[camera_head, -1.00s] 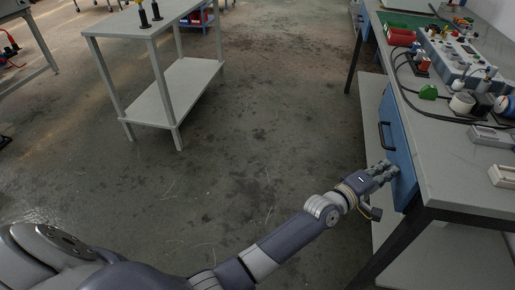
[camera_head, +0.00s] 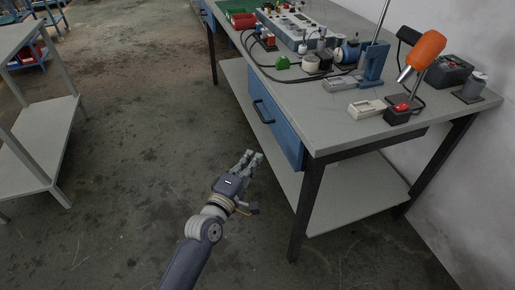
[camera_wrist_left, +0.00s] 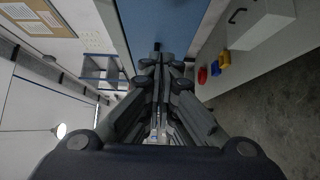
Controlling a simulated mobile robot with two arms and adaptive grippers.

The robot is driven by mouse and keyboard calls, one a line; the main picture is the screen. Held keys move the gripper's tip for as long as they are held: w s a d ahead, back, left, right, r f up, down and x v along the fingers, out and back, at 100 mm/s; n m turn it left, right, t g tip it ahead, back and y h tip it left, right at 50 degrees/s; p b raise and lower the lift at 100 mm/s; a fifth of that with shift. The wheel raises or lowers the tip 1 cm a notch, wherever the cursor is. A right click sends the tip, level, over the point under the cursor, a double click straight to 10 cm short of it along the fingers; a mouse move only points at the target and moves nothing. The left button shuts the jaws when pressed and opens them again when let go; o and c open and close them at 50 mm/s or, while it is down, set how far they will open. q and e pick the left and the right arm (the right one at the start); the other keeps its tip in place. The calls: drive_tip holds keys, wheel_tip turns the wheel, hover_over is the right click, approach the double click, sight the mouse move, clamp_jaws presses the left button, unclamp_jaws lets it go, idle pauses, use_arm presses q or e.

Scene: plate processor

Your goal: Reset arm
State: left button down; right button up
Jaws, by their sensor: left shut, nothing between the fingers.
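My left gripper (camera_head: 253,158) is at the lower middle of the head view, its arm coming in from below. Its fingers are shut and empty. In the left wrist view the dark fingers (camera_wrist_left: 162,62) lie close together, pointing away from the camera. In the head view the fingertips show just left of the blue drawer front (camera_head: 277,130) under the workbench, apart from its dark handle (camera_head: 262,112). The drawer looks closed. My right gripper is in neither view.
The workbench (camera_head: 335,136) stands to the right, with a lower shelf and dark legs. On it are a control box (camera_head: 296,28), an orange-headed tool (camera_head: 425,50) and a blue stand (camera_head: 375,62). A grey shelf table (camera_head: 40,145) stands left. Open floor lies between.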

use_arm(q)
drive_tip(key=shift+v, duration=1.7)
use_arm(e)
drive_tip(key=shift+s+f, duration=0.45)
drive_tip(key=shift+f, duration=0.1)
